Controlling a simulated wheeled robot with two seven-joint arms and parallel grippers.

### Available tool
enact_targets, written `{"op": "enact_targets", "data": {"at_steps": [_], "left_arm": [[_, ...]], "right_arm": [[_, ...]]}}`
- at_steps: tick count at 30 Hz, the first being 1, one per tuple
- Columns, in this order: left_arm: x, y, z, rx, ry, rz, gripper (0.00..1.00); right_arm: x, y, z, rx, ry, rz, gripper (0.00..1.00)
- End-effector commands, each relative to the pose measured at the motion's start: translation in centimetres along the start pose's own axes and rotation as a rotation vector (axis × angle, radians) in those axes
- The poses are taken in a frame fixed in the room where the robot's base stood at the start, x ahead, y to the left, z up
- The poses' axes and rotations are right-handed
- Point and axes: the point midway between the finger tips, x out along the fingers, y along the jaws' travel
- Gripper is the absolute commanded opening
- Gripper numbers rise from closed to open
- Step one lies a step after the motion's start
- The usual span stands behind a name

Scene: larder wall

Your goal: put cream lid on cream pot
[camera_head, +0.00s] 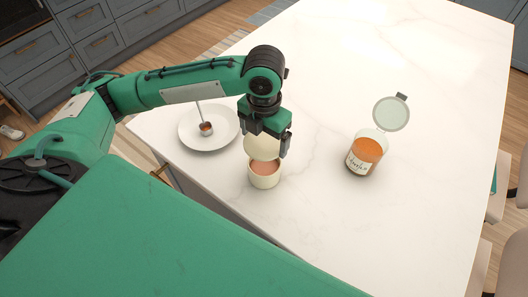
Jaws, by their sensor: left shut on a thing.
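The cream pot (264,179) stands upright on the white marble worktop and has something reddish-brown inside. My left gripper (264,146) is shut on the cream lid (262,148), a pale round disc. The lid is tilted, with its broad face towards me, and shows just above the far side of the pot's opening. It overlaps the pot's far rim in the picture; I cannot tell whether they touch. My right gripper is not in view.
A white plate (190,136) with a ladle (206,127) lies left of the pot. A glass jar (364,155) of orange content, its pale green lid (391,114) hinged open, stands to the right. The worktop (400,225) is clear between and around them.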

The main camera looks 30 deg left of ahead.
Motion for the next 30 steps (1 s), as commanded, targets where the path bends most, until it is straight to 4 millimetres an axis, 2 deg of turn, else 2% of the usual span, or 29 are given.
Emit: {"op": "enact_targets", "data": {"at_steps": [3,8,16,30], "left_arm": [[2.1,0.0,0.0,-0.002,0.002,0.000,0.64],[3.4,0.0,0.0,-0.002,0.000,-0.001,0.64],[7.0,0.0,0.0,-0.002,0.000,-0.001,0.64],[7.9,0.0,0.0,-0.001,-0.001,0.000,0.64]], "right_arm": [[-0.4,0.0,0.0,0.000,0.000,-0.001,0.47],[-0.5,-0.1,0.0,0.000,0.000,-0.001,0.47],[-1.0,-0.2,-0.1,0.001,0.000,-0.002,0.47],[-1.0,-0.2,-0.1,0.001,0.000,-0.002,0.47]]}}
